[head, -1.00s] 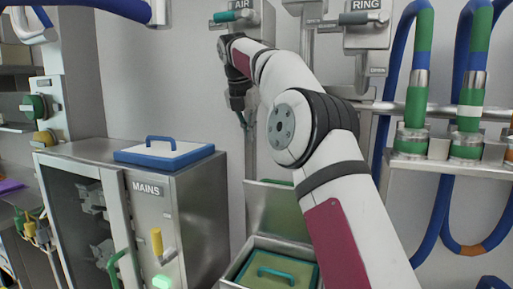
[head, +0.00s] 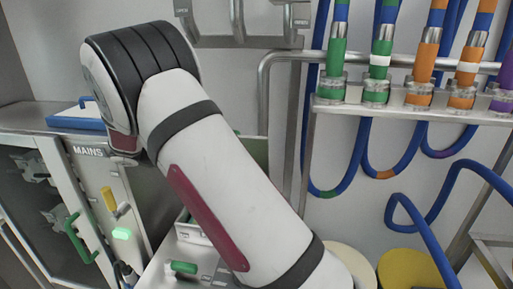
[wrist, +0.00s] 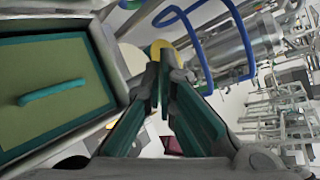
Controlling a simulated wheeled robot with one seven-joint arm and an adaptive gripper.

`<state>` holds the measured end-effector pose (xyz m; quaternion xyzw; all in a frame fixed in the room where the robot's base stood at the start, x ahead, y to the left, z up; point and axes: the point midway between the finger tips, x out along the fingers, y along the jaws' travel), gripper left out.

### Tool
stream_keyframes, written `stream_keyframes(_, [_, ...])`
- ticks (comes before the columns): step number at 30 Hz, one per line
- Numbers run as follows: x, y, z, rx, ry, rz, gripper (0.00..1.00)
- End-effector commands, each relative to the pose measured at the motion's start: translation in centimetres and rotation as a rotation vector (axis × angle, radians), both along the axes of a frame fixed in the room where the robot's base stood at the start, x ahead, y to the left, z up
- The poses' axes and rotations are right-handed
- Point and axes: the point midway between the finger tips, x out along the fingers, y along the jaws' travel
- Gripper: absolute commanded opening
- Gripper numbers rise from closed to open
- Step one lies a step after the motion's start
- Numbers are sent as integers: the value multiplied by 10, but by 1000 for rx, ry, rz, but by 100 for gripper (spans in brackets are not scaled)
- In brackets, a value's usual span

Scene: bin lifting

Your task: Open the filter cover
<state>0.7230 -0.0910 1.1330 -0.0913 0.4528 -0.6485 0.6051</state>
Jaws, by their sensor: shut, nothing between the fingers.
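In the wrist view, a green panel (wrist: 75,75) with a teal bar handle (wrist: 52,91) sits inside a grey metal frame (wrist: 107,45) at the left. I cannot tell for certain whether this panel is the filter cover. My gripper (wrist: 160,65) is shut and empty, with its dark green fingers together to the right of the frame, apart from the handle. In the head view my arm hides the gripper and most of the box. A greenish upright panel (head: 256,150) shows behind my arm.
The MAINS cabinet (head: 88,150) stands at the left, with a blue-edged lid (head: 72,120) on top. Blue hoses (head: 362,150) with coloured couplings hang from a rail at the right. A yellow round object (head: 408,270) is low at the right.

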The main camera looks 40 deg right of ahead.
Motion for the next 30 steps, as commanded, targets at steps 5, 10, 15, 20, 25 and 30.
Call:
stream_keyframes(5, [-11, -1, -13, -180, 196, 101, 0])
stream_keyframes(10, [-18, 3, -18, -400, 406, 213, 0])
stream_keyframes(15, [-19, 9, -16, -548, 532, 278, 0])
stream_keyframes(20, [-18, 6, -14, -586, 562, 292, 0])
stream_keyframes(25, [-20, -15, -8, -583, 562, 290, 0])
stream_keyframes(30, [-22, -47, 0, -583, 561, 289, 0])
